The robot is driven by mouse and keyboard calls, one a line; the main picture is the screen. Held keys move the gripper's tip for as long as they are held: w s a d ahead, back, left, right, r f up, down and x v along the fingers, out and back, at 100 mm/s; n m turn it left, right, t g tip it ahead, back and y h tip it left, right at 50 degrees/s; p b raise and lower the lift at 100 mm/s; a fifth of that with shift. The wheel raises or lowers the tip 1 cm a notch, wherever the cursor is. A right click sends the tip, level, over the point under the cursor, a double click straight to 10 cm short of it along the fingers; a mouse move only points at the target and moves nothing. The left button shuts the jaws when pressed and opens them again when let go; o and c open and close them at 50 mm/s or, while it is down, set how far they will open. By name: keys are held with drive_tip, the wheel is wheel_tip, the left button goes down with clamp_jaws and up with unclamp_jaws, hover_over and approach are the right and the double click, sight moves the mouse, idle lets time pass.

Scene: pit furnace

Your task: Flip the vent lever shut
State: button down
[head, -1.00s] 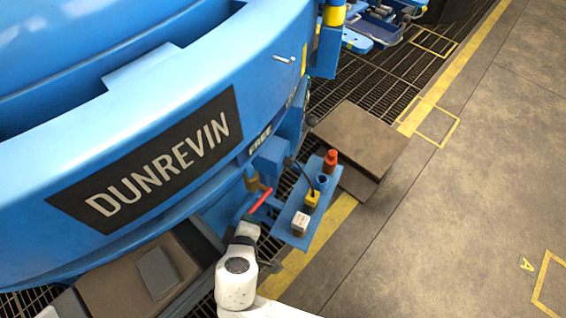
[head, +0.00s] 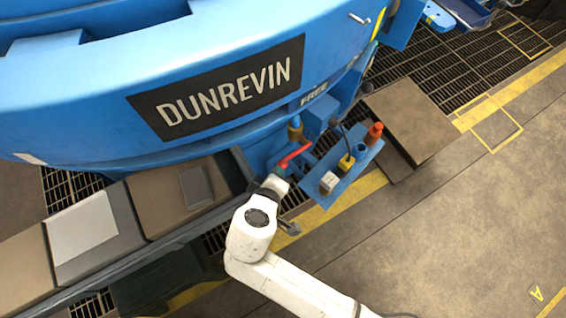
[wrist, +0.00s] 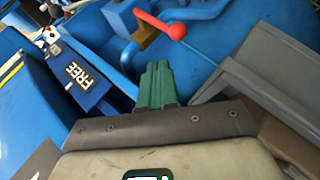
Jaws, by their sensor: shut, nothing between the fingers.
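The vent lever (head: 296,154) is a red bar on the side of the blue furnace body, just left of a small blue shelf in the head view. In the wrist view the red lever (wrist: 158,23) has a rounded red end and sits by a brass-coloured block at the top middle. My gripper (wrist: 157,68) shows there as green fingers pressed together, empty, pointing toward the lever with a visible gap in the picture. In the head view my gripper (head: 280,172) is close to the lever's lower left end, its fingers partly hidden by my white wrist.
Brown boxes (head: 415,115) stand to the right. The concrete floor (head: 450,230) at right is clear.

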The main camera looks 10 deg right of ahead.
drive_tip(key=shift+s+a+r, duration=0.45)
drive_tip(key=shift+s+a, duration=0.05)
drive_tip(key=shift+s, duration=0.3)
drive_tip(key=shift+s+a+r, duration=0.45)
drive_tip(key=shift+s+a, duration=0.05)
drive_tip(key=shift+s, duration=0.25)
